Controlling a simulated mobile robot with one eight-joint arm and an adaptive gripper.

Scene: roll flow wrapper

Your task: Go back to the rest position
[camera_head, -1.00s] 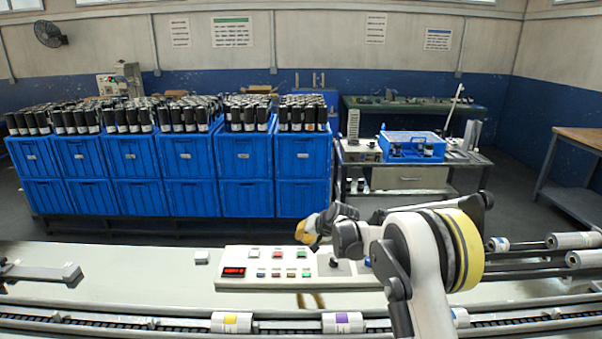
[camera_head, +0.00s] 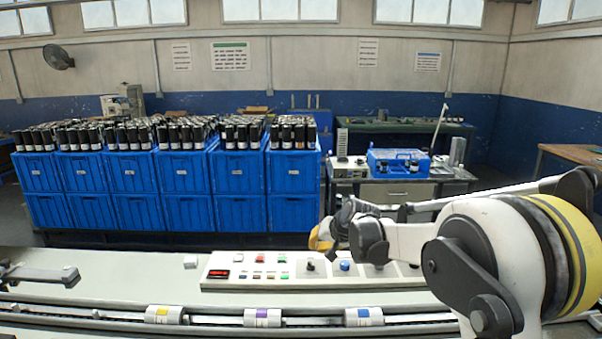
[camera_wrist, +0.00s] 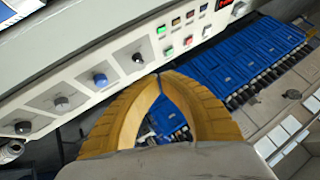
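My gripper (camera_head: 322,238), with yellow fingers, is near the control panel (camera_head: 215,283) in the head view, at the panel's far side. The wrist view shows the two curved yellow fingers (camera_wrist: 162,76) with their tips together and nothing between them; blue crates show through the gap behind the tips. My arm stretches in from the right of the head view and hides part of the panel's right side. The wrist view shows the panel face (camera_wrist: 75,85) with a blue knob (camera_wrist: 100,80), dark knobs and coloured buttons, apart from the fingers.
A conveyor (camera_head: 215,321) runs along the front with several white rolls, among them a yellow-banded one (camera_head: 163,314) and a purple-banded one (camera_head: 262,317). A cart (camera_head: 400,190) carries a blue toolbox (camera_head: 397,162).

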